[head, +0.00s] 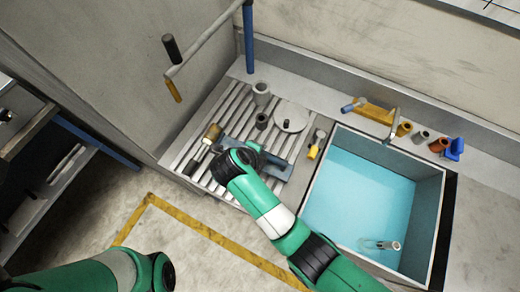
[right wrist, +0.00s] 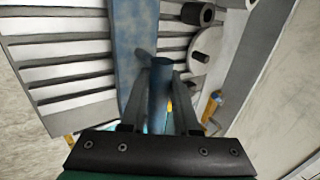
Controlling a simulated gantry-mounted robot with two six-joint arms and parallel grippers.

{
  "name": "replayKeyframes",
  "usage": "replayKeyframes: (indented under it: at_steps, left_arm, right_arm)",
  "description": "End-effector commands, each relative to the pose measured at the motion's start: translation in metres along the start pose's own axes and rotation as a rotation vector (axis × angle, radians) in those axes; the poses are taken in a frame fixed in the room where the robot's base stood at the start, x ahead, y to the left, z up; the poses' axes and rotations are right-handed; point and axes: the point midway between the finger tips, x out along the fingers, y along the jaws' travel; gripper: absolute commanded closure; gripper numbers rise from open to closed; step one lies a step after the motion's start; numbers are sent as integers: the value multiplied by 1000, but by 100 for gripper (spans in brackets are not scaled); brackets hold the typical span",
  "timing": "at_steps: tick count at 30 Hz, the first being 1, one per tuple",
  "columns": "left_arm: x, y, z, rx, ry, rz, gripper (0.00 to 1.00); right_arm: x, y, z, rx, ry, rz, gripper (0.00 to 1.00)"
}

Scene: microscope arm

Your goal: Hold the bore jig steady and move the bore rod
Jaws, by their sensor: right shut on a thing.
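A flat blue slab, which looks like the bore jig (head: 276,171), lies on the slatted drainboard. It also shows in the right wrist view (right wrist: 131,35). My right gripper (head: 246,154) is over the slab and hides part of it. In the right wrist view, my right gripper (right wrist: 160,100) is shut around an upright blue-grey post (right wrist: 161,80). The post matches the slab in colour, but I cannot tell whether they are joined. I cannot pick out the bore rod for certain. Only a link of my left arm shows at the lower left; its gripper is out of view.
The slatted drainboard (head: 203,160) also bears a brush-like tool (head: 211,133), a round pale disc (head: 291,116), grey cups (head: 261,93) and a yellow-ended tool (head: 314,150). A water-filled sink (head: 350,200) is to the right. Small cups and a blue item (head: 454,149) stand behind it.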

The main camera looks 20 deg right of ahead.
Motion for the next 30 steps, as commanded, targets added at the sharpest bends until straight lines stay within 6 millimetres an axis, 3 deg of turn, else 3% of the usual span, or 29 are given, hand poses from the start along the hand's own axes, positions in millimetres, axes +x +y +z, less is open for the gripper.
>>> replayKeyframes:
  at_steps: [21,30]
  left_arm:
    - [-17,0,16,0,0,0,50]
    - [-18,0,17,0,0,0,50]
  right_arm:
    - [37,24,1,3,-3,-3,100]
    - [41,26,2,4,-5,-3,100]
